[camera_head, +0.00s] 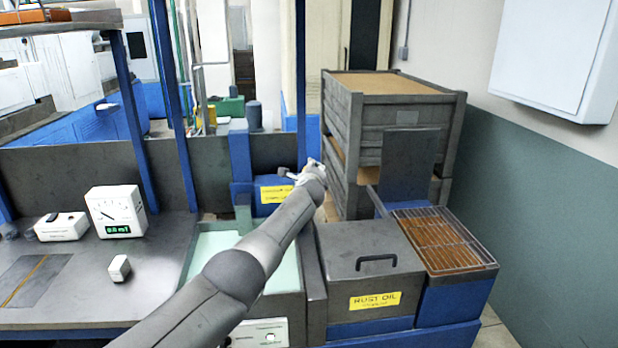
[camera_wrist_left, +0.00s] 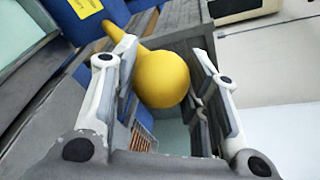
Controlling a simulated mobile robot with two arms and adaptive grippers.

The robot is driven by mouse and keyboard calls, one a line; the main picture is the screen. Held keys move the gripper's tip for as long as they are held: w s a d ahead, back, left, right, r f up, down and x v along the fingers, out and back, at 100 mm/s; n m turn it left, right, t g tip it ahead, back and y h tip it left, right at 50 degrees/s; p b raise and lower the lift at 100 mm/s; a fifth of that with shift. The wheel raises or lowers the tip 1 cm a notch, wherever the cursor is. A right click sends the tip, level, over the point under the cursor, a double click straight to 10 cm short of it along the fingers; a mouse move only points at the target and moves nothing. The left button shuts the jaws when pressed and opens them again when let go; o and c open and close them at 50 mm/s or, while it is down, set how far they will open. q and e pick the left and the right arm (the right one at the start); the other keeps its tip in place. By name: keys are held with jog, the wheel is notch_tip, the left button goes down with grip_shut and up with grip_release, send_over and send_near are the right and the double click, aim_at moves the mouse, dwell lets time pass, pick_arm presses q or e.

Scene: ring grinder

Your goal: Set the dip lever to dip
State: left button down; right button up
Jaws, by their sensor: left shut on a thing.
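The dip lever shows in the left wrist view as a yellow rod (camera_wrist_left: 122,42) ending in a round yellow knob (camera_wrist_left: 163,80). My left gripper (camera_wrist_left: 158,62) has its fingers on both sides of the knob and is shut on it. In the head view my left gripper (camera_head: 298,173) is small, at the far end of my arm, beside a blue box with a yellow label (camera_head: 276,194). The lever cannot be made out there, and the label's text is too small to read surely. My right gripper is in neither view.
An open tank of pale green liquid (camera_head: 208,246) lies under my arm. Right of it stand a lidded rust oil box (camera_head: 338,248) and a wire rack (camera_head: 438,240). Stacked grey crates (camera_head: 338,118) rise behind. A gauge (camera_head: 117,212) stands on the left bench.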

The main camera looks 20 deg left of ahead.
pick_arm(q)
jog(key=shift+w+r, duration=0.15)
jog(key=shift+r, duration=0.65)
jog(key=c, duration=1.1)
grip_release()
jog(key=shift+w+a+f, duration=0.15)
jog(key=shift+f, duration=0.05)
jog(key=shift+f, duration=0.2)
jog(key=shift+d, duration=0.2)
